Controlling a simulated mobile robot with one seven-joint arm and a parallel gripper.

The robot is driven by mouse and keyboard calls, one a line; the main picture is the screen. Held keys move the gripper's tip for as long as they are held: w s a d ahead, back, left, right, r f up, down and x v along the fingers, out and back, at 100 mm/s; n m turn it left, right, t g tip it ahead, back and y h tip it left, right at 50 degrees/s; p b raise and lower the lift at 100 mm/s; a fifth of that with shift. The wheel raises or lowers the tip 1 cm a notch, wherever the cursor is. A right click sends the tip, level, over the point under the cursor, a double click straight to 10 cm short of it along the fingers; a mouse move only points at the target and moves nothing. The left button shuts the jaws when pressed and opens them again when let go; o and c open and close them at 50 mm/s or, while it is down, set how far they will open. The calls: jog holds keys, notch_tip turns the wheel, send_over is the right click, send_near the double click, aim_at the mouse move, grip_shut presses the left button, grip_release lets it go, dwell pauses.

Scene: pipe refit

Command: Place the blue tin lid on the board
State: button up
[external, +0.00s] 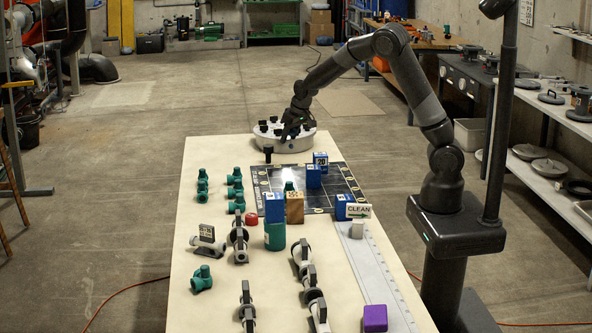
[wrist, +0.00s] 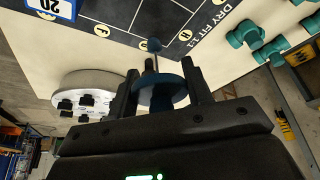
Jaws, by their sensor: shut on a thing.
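My gripper (wrist: 160,85) is shut on a round dark-blue disc (wrist: 162,93), which looks like the blue tin lid, held between the two fingers in the wrist view. In the external view my gripper (external: 290,126) is over the far end of the table, at the white round stand, and the lid cannot be made out there. The board (external: 338,181) is a dark panel with pale markings, nearer the camera than my gripper. It also shows at the top of the wrist view (wrist: 125,10), beyond the fingertips.
The white round stand (external: 287,145) with black knobs is beside my gripper. Blue blocks (external: 313,177), a wooden block (external: 295,208) and a CLEAN sign (external: 358,211) are on or along the board. Green fittings (external: 235,189) stand left of it. Part of the board's surface is bare.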

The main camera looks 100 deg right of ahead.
jog(key=s+d+m, duration=0.2)
jog(key=s+d, duration=0.4)
jog(key=s, duration=0.2)
jog(key=shift+g, duration=0.3)
jog(key=w+a+f, duration=0.1)
jog(key=w+f, duration=0.1)
jog(key=w, duration=0.1)
jog(key=w+a+f, duration=0.2)
jog(key=w, duration=0.2)
jog(key=w+a+f, duration=0.1)
jog(key=w+f, duration=0.2)
jog(key=shift+w+a, duration=0.15)
jog(key=shift+w, duration=0.1)
jog(key=shift+f+h, duration=0.3)
jog(key=shift+f, duration=1.65)
jog(key=shift+f, duration=0.1)
jog(key=o, duration=1)
jog(key=shift+c, duration=0.2)
